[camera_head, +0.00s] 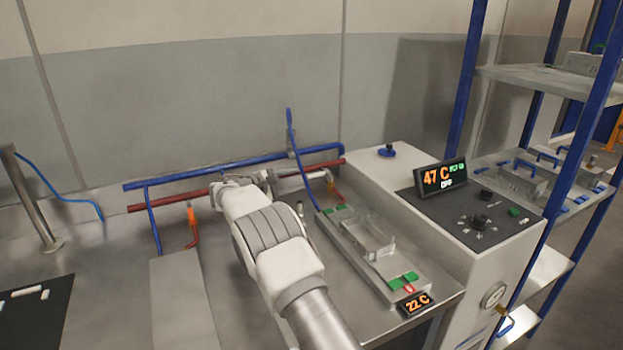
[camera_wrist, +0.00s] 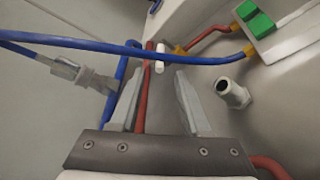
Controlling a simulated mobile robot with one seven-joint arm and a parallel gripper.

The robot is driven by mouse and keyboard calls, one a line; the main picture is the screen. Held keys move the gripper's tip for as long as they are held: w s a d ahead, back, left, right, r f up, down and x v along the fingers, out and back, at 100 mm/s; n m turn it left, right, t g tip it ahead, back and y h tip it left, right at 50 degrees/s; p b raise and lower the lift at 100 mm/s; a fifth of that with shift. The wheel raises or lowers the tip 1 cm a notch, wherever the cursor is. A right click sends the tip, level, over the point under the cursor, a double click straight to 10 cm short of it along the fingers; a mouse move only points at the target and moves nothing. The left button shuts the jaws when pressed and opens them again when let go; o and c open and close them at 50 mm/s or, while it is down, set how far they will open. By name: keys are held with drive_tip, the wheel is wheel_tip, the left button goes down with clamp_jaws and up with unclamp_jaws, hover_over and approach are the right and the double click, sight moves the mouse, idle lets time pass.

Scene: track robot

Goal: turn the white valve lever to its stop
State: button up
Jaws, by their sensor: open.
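The white valve lever (camera_wrist: 160,56) shows in the wrist view as a short white bar by the red pipe, just beyond my fingertips. In the head view a pale bar (camera_head: 303,174) runs along the red pipe to the right of my gripper; I cannot tell whether all of it is the lever. My gripper (camera_wrist: 160,78) is open, with one finger on each side of the view and a red pipe seen between them. No contact with the lever shows. In the head view my arm hides much of the gripper.
A blue pipe (camera_head: 240,163) runs along the wall above the red pipe (camera_head: 165,200). A metal nozzle (camera_wrist: 233,93) stands right of my fingers. A fixture with green blocks (camera_head: 403,281) and the white control cabinet (camera_head: 380,170) stand to the right.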

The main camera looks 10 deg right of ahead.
sight(312, 176)
drive_tip(key=x, duration=0.7)
drive_tip(key=shift+w+d, duration=0.1)
drive_tip(key=shift+d, duration=0.05)
clamp_jaws()
idle(1.2)
